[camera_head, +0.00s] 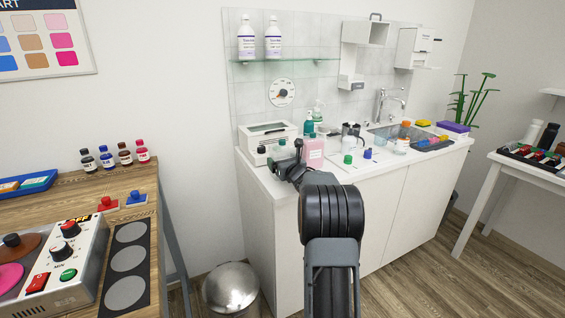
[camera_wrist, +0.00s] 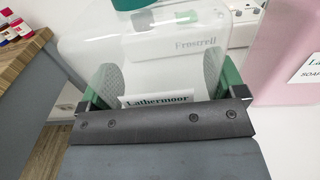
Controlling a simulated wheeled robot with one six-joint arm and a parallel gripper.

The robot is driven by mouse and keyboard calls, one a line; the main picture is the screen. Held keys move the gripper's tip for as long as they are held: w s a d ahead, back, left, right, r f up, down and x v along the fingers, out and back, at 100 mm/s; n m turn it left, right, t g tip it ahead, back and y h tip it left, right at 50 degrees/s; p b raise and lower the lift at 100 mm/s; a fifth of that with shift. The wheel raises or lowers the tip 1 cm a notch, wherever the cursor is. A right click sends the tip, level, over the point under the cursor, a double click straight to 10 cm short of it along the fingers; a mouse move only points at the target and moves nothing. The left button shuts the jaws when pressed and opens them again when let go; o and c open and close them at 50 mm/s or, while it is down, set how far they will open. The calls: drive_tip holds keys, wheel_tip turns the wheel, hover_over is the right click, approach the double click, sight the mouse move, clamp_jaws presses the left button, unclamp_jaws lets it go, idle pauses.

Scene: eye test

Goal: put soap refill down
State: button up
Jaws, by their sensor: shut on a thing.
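My gripper (camera_head: 285,162) is at the left front of the white counter. In the wrist view, its green-edged fingers (camera_wrist: 163,90) are on both sides of a clear, see-through bottle (camera_wrist: 85,42) with a teal cap and a white label reading "Lathermoor". The gripper is shut on this bottle, which is small and partly covered in the head view. I cannot tell whether its base touches the counter. A pink pack (camera_head: 313,152) stands just to the right; in the wrist view its cut-off label (camera_wrist: 312,72) begins "La" and "SOA", so it looks like a soap refill.
A white box-shaped device (camera_head: 256,134) stands close behind the gripper. A green-capped item (camera_head: 348,159), a blue item (camera_head: 368,153) and a dark-topped jug (camera_head: 351,131) are to the right, before the sink (camera_head: 385,131). The counter's front left strip (camera_head: 275,186) is bare.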

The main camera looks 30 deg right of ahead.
drive_tip(key=shift+f+b, duration=0.15)
drive_tip(key=shift+b, duration=0.15)
drive_tip(key=o, duration=0.7)
